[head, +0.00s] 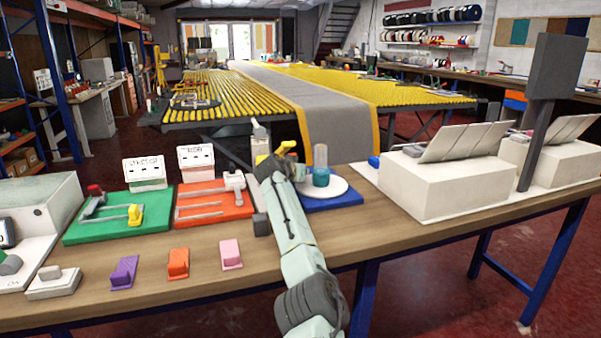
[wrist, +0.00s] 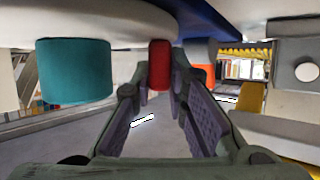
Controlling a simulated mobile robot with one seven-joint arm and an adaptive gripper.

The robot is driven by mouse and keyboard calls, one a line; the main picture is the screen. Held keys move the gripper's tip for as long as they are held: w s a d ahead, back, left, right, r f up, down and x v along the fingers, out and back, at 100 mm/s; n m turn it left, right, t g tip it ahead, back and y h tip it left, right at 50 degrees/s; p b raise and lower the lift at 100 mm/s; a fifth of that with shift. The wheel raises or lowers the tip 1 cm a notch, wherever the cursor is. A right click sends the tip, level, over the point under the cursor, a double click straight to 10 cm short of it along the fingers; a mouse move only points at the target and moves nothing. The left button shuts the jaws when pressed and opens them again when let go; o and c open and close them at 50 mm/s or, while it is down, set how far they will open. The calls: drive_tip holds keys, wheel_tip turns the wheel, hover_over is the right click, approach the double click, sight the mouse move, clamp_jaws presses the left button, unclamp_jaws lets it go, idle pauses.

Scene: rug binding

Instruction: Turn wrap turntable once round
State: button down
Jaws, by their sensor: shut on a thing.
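The wrap turntable is a white disc (head: 338,188) on a blue base (head: 345,201), on the bench right of my arm. A teal cylinder (head: 321,177) with a paler top stands on the disc. In the wrist view the scene appears upside down: the disc (wrist: 95,10) is at the top, with the teal cylinder (wrist: 75,70) hanging to the left. A red peg (wrist: 160,65) on the disc's edge sits between my fingertips. My gripper (wrist: 160,75) is shut on this red peg. In the head view my arm hides the peg and much of my gripper.
Left of my arm are a red station (head: 215,208) and a green station (head: 90,228). Purple (head: 124,272), orange (head: 178,264) and pink (head: 231,254) blocks lie in front. A white box (head: 440,190) stands to the right. Bare wood (head: 385,235) shows front right.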

drive_tip(key=shift+w+d+f, duration=0.1)
drive_tip(key=shift+w+d, duration=0.05)
drive_tip(key=c, duration=1.6)
unclamp_jaws()
drive_tip(key=shift+f, duration=0.15)
drive_tip(key=shift+o, duration=0.2)
